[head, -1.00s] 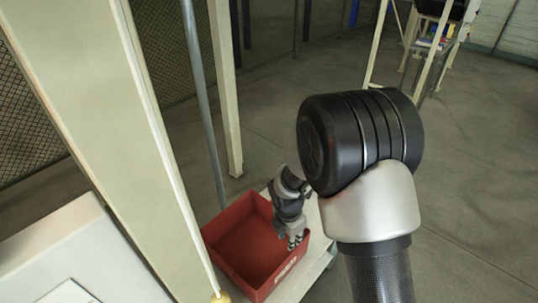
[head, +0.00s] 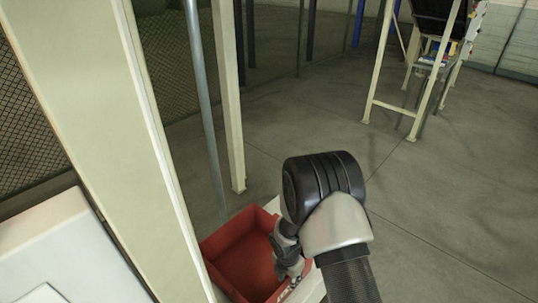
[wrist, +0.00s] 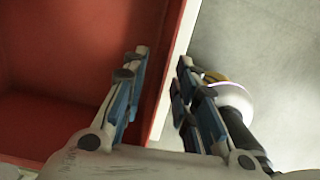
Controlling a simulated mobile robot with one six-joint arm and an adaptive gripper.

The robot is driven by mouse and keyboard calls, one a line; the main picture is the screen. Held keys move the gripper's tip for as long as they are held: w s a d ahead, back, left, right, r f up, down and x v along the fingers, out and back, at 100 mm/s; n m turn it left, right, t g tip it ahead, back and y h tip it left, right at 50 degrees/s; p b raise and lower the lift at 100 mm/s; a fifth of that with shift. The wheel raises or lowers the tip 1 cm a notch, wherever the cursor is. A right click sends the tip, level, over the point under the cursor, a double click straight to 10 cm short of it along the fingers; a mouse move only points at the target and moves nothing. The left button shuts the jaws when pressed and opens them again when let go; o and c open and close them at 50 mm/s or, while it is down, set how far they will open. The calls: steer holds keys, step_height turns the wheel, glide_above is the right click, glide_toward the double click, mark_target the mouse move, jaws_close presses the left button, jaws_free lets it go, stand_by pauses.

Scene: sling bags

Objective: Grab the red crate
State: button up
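The red crate (head: 242,256) is an open, empty-looking box at the lower middle of the head view, its near end cut off by the picture's bottom edge. My gripper (head: 290,277) is at its right side wall. In the wrist view the crate (wrist: 60,60) fills the left, and my gripper (wrist: 161,62) is open. One finger lies over the crate's inside and the other beyond its wall, with the wall's rim running between them. A gap shows on both sides, and contact cannot be told.
The crate rests on a pale surface (head: 273,205). A cream post (head: 150,150) stands close at its left, with a thin grey pole (head: 205,100) and another post (head: 229,100) behind. A white-and-yellow round thing (wrist: 232,95) shows beyond the right finger. Open floor lies right.

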steer(key=f+b, duration=0.2)
steer(key=f, duration=0.1)
steer(key=f+b, duration=0.1)
steer(key=f, duration=0.1)
steer(key=shift+d+f, duration=0.15)
steer(key=shift+d, duration=0.2)
jaws_close()
stand_by(0.4)
